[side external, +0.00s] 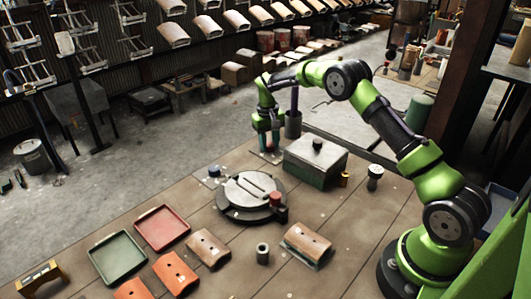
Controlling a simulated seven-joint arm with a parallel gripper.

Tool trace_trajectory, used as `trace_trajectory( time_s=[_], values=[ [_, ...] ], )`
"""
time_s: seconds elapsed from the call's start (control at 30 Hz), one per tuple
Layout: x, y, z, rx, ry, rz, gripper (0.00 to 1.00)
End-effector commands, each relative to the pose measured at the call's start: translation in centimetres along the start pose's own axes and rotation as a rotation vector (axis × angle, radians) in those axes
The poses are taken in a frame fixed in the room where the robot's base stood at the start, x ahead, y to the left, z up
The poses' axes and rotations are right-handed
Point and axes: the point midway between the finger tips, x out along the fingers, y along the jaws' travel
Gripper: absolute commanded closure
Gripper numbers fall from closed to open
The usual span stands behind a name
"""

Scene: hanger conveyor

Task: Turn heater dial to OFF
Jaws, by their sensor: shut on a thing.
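My gripper (265,147) points down near the table's far edge, left of a grey-green lidded box (312,165). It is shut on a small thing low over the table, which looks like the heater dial. The fingers hide most of it, and a little red shows between them. The dial's pointer and markings are too small and covered to read.
A round turntable (248,188) with a red-topped post (275,199) stands in front of my gripper. A small dark knob (214,171) on a pale plate is to its left. A dark cup (293,124) stands close behind. Green (118,256) and red (162,228) trays lie front left.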

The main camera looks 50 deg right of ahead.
Motion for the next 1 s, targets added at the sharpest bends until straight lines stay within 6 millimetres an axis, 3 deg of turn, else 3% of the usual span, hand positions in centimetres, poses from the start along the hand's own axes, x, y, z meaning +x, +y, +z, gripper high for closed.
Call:
trace_trajectory(
  time_s=[0.5,1.0],
  values=[
    [-0.11,0.07,0.17,-0.429,0.018,-0.002,0.93],
    [-0.10,0.12,0.18,-0.592,0.026,-0.002,0.93]
  ],
)
